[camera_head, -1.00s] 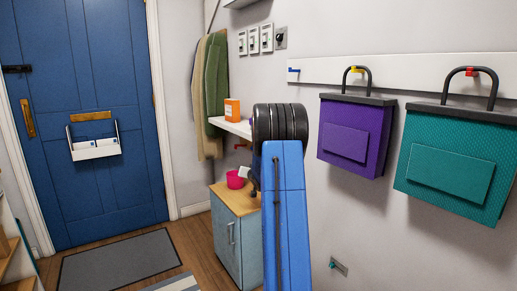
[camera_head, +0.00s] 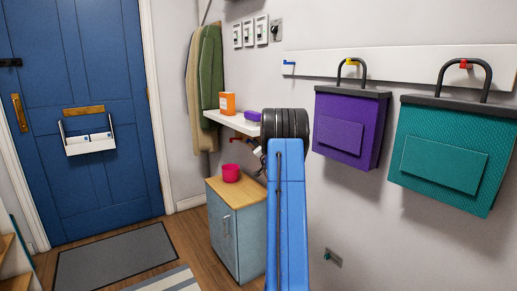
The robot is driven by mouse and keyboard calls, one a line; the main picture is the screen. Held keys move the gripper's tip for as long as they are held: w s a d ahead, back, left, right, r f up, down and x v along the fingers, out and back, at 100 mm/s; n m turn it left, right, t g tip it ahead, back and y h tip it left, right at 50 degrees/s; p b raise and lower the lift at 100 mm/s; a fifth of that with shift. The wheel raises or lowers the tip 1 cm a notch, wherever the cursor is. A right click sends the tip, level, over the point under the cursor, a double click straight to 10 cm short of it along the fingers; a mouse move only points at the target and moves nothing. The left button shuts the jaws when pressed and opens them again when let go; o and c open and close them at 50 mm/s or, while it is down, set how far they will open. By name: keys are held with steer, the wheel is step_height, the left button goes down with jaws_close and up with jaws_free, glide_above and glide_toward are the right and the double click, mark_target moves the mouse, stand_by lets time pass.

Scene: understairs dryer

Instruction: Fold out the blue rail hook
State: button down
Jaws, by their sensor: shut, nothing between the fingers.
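The blue rail hook (camera_head: 288,63) is a small blue piece at the left end of the white wall rail (camera_head: 405,65). It looks empty and lies sideways along the rail; its exact pose is too small to tell. A yellow hook (camera_head: 351,61) holds the purple bag (camera_head: 345,130) and a red hook (camera_head: 464,64) holds the teal bag (camera_head: 450,155). My blue arm with its black joint stands below and left of the rail. Only a small white and dark part shows beside it; my gripper's fingers are not visible, hidden behind the arm.
A shelf (camera_head: 233,121) holds an orange box (camera_head: 227,103) and a purple item (camera_head: 253,116). Coats (camera_head: 211,75) hang by the blue door (camera_head: 90,185). The wall around the blue hook is clear.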

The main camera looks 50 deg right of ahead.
mark_target(248, 142)
steer(key=shift+x, duration=1.9)
steer(key=shift+a+f+n, duration=0.2)
steer(key=shift+a+n, duration=0.1)
steer(key=shift+n, duration=0.4)
steer(key=shift+w+a+f+n+t+y, duration=0.1)
steer(key=shift+a+f+n+t+y, duration=0.15)
steer(key=shift+n, duration=0.4)
steer(key=shift+w+a+f+n+t+y, duration=0.15)
steer(key=shift+f+n+t+y, duration=0.1)
steer(key=shift+n, duration=0.4)
steer(key=n, duration=0.2)
steer(key=f+n+t+y, duration=0.1)
steer(key=shift+a+f+n, duration=0.1)
steer(key=shift+a+n, duration=0.3)
steer(key=shift+a+f+y, duration=0.2)
steer(key=shift+f+y, duration=0.1)
steer(key=shift+f, duration=0.15)
